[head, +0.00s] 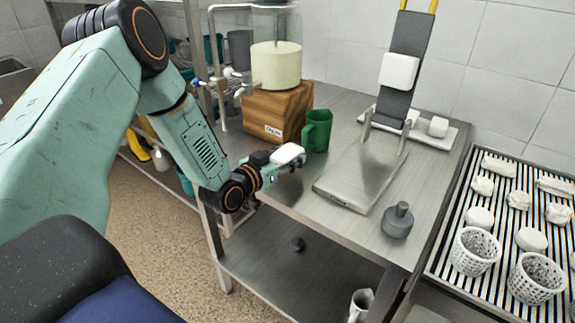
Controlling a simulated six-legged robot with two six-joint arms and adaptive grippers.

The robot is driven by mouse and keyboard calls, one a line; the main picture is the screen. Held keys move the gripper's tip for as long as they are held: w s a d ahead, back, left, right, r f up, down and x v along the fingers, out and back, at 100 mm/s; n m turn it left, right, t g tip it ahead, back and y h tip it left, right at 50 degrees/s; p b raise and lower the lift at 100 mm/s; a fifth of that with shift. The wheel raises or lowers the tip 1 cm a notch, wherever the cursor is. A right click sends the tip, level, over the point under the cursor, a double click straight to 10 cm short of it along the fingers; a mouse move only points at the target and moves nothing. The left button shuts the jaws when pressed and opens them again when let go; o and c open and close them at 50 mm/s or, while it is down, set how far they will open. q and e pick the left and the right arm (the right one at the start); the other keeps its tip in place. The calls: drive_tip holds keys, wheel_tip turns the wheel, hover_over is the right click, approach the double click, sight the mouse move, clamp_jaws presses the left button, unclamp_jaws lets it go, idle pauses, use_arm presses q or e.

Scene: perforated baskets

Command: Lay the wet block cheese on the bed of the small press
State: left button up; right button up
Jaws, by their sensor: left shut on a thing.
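My left gripper (290,163) is shut on a small white block (288,153), the cheese by its look. It holds the block at the bench's front edge, left of a flat steel plate (352,178). Behind the plate stands a dark upright (405,50) with a white pad (398,70) on it and yellow bars at its top. A white board (443,144) with small white pieces lies behind the plate. I cannot tell which of these parts is the press bed. My right gripper is not in view.
A green mug (317,131) stands close behind the block, beside a wooden box (275,112) under a tank of pale liquid. A grey knobbed weight (398,220) stands at the bench's front right. A slatted rack (515,180) with white pieces and perforated baskets (475,251) is further right.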

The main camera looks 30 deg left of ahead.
sight(287, 151)
use_arm(q)
wheel_tip(287, 151, up, 6)
drive_tip(key=shift+d+f+p, duration=0.1)
drive_tip(key=shift+d+p, duration=0.05)
drive_tip(key=shift+p, duration=0.5)
drive_tip(key=shift+r, duration=0.25)
drive_tip(key=shift+r, duration=0.3)
drive_tip(key=s+d+f+m+g+h+b, duration=0.1)
drive_tip(key=s+d+f+m+h+b, duration=0.1)
drive_tip(key=s+d, duration=0.7)
drive_tip(key=s+d+f+m+g+h+b, duration=0.1)
drive_tip(key=s+d+f+m+h+b, duration=0.1)
drive_tip(key=s+d, duration=0.6)
wheel_tip(287, 151, down, 3)
drive_tip(key=d+m+h, duration=0.1)
drive_tip(key=h, duration=0.1)
drive_tip(key=shift+s+h, duration=0.3)
drive_tip(key=shift+s, duration=0.05)
drive_tip(key=shift+d+f, duration=0.1)
